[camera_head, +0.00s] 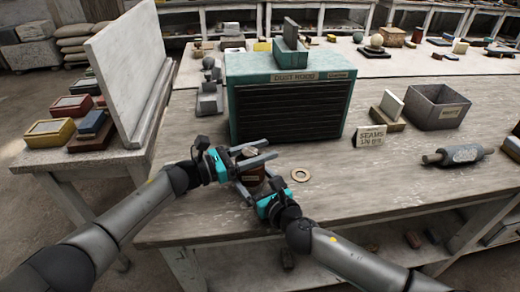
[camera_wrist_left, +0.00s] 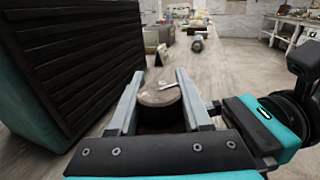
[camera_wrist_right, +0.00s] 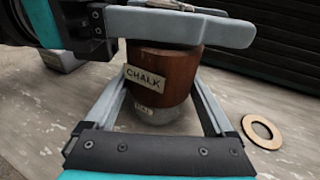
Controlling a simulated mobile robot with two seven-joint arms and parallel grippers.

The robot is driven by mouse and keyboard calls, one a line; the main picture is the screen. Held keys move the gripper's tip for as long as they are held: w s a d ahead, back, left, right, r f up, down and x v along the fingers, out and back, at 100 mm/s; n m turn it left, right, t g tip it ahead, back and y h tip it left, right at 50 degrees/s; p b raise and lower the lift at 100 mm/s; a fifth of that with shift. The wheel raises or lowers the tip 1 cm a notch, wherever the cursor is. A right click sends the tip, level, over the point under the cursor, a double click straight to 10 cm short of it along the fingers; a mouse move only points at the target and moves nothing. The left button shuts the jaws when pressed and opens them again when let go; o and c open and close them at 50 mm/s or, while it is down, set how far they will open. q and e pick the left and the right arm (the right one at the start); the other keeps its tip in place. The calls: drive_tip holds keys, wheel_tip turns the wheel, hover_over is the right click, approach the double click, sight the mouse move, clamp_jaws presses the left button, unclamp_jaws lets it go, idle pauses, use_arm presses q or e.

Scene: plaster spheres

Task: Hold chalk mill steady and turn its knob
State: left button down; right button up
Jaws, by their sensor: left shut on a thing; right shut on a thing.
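The chalk mill (camera_head: 252,175) stands upright on the wooden bench. In the right wrist view the mill (camera_wrist_right: 165,72) is a brown wooden cylinder with a CHALK label and a grey lower part. In the left wrist view its round top (camera_wrist_left: 160,97) carries a small pale knob or handle (camera_wrist_left: 168,85). My left gripper (camera_head: 270,150) is shut on the upper part of the mill, one finger on each side. My right gripper (camera_wrist_right: 158,85) is shut on the mill's body lower down. In the head view the arms and fingers hide much of the mill.
A teal dust hood (camera_head: 290,105) with a black slatted front stands close behind the mill. A flat ring (camera_head: 300,175) lies to the right. Farther right are a SEAMS sign (camera_head: 369,136), a grey bin (camera_head: 437,107) and a roller (camera_head: 458,155). The bench's front edge is near.

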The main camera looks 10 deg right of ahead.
use_arm(q)
drive_tip(key=shift+s+d+m+g, duration=0.1)
drive_tip(key=shift+s+m+g, duration=0.15)
drive_tip(key=shift+m+g, duration=0.5)
drive_tip(key=shift+c, duration=1.6)
unclamp_jaws()
drive_tip(key=v, duration=1.2)
drive_tip(key=shift+w+f, duration=0.15)
drive_tip(key=shift+w, duration=0.05)
